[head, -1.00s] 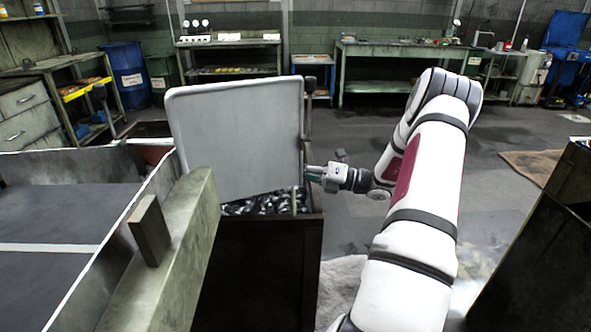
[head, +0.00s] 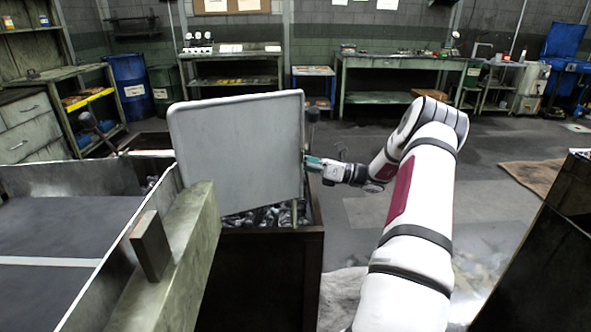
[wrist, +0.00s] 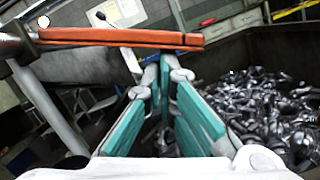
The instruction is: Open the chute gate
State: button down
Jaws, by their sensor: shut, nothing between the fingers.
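A grey panel with a pale rim (head: 240,150), which looks like the chute gate, stands slightly tilted over a dark bin in the head view. The sloping chute (head: 60,235) lies to its left. My gripper (head: 310,163) is at the panel's right edge; whether it touches is unclear. In the wrist view, the teal fingers (wrist: 160,66) are shut and empty, their tips close under an orange-red bar with a dark rod end (wrist: 120,37). I cannot tell if this bar belongs to the gate.
The dark bin (head: 265,270) holds loose metal parts (head: 265,216), also seen at right in the wrist view (wrist: 260,115). A greenish beam with a block (head: 150,245) borders the chute. A dark container (head: 545,250) stands at right. Floor lies clear behind my arm.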

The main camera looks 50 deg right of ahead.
jog(key=shift+w+d+r+n+y, duration=0.3)
jog(key=shift+r+n, duration=0.25)
jog(key=shift+n, duration=0.35)
jog(key=shift+s+d, duration=0.1)
jog(key=v, duration=1.1)
jog(key=shift+s+d, duration=0.25)
jog(key=shift+s, duration=0.05)
